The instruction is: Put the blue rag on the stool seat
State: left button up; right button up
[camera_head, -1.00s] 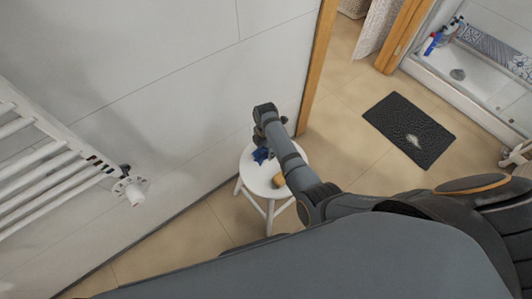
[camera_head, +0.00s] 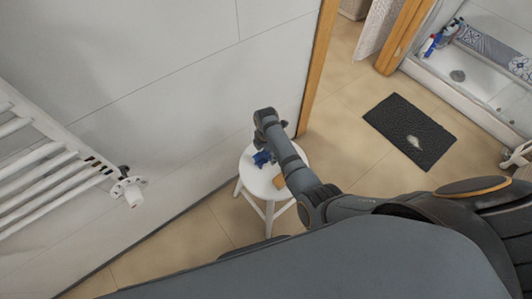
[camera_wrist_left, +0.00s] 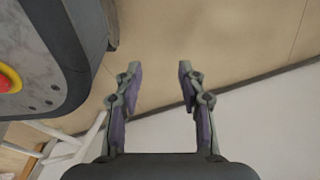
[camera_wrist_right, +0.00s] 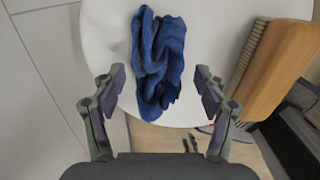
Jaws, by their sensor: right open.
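The blue rag (camera_wrist_right: 158,58) lies crumpled on the white round seat of the stool (camera_wrist_right: 106,40) in the right wrist view, with its lower end near the seat's edge. The rag (camera_head: 262,158) and the stool (camera_head: 252,178) also show in the head view, partly behind my right arm. My right gripper (camera_wrist_right: 161,95) is open, its fingers apart on either side of the rag's lower end and not closed on it. My left gripper (camera_wrist_left: 157,78) is open and empty over the floor near a wall in the left wrist view.
A wooden brush (camera_wrist_right: 270,68) lies on the seat right of the rag. A wall (camera_head: 150,90) runs close behind the stool, with a white towel rail (camera_head: 50,165) at left. A dark mat (camera_head: 409,130) lies on open floor at right.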

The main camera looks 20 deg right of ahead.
aim_at(266, 153)
pick_arm(q)
jog(key=s+r+p, duration=0.1)
jog(key=s+p, duration=0.3)
jog(key=s, duration=0.2)
pick_arm(e)
notch_tip(266, 153, up, 4)
jog(key=shift+f, duration=0.2)
pick_arm(q)
notch_tip(266, 153, up, 10)
jog(key=p, duration=0.9)
jog(key=shift+s, duration=0.2)
pick_arm(e)
notch_tip(266, 153, up, 8)
jog(key=shift+r, duration=0.25)
pick_arm(q)
jog(key=shift+f, duration=0.15)
